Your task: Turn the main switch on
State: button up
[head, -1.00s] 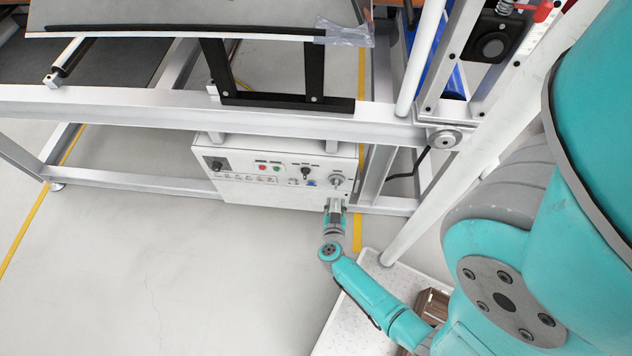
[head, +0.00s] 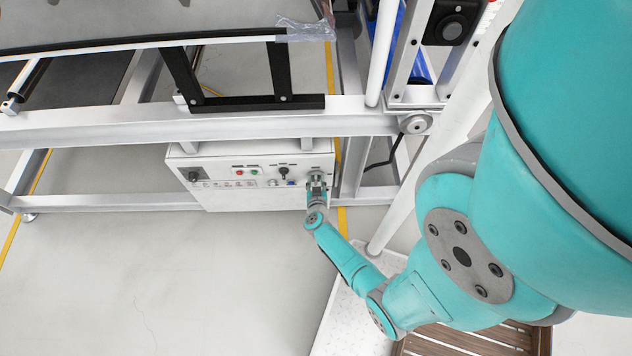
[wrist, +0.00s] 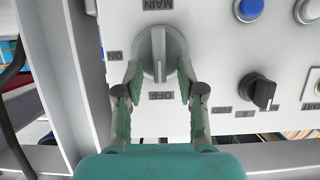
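The main switch (wrist: 158,52) is a grey round knob with a raised ridge, seen upside down in the wrist view. Its ridge stands upright in the picture, one end toward the OFF label (wrist: 161,96); the ON label (wrist: 116,56) is at its left. The switch is on the white control box (head: 240,200), at the right end of its front. My gripper (wrist: 159,72) is open, with one green fingertip on each side of the knob and gaps to the ridge. In the head view my gripper (head: 317,186) is at the box and mostly covers the switch.
A black selector knob (wrist: 258,91) and a blue button (wrist: 248,9) sit right of the switch in the wrist view. A metal frame beam (head: 200,125) runs above the box. A white post (head: 425,170) stands to the right.

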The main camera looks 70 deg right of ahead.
aim_at(319, 178)
grip_shut()
dwell(0.5)
jog(key=shift+s+d+f+m+t+y, duration=0.15)
jog(key=shift+s+m+t, duration=0.1)
jog(key=shift+m+t, duration=0.65)
jog(key=shift+s+d+f+m+t+y, duration=0.1)
jog(key=shift+s+m+t, duration=0.15)
jog(key=shift+m+t, duration=0.6)
jog(key=shift+s+d+f+m+t+y, duration=0.2)
jog(key=shift+m+t, duration=0.25)
jog(key=shift+m, duration=0.9)
jog(key=m, duration=0.1)
jog(key=m+t, duration=0.2)
jog(key=shift+s+f+m, duration=0.25)
jog(key=shift+f+m, duration=0.05)
jog(key=shift+f, duration=0.05)
jog(key=shift+f+m+t+h, duration=0.25)
jog(key=shift+m+t+h, duration=0.25)
jog(key=shift+m, duration=0.8)
jog(key=shift+s+f+m, duration=0.1)
jog(key=shift+m, duration=0.5)
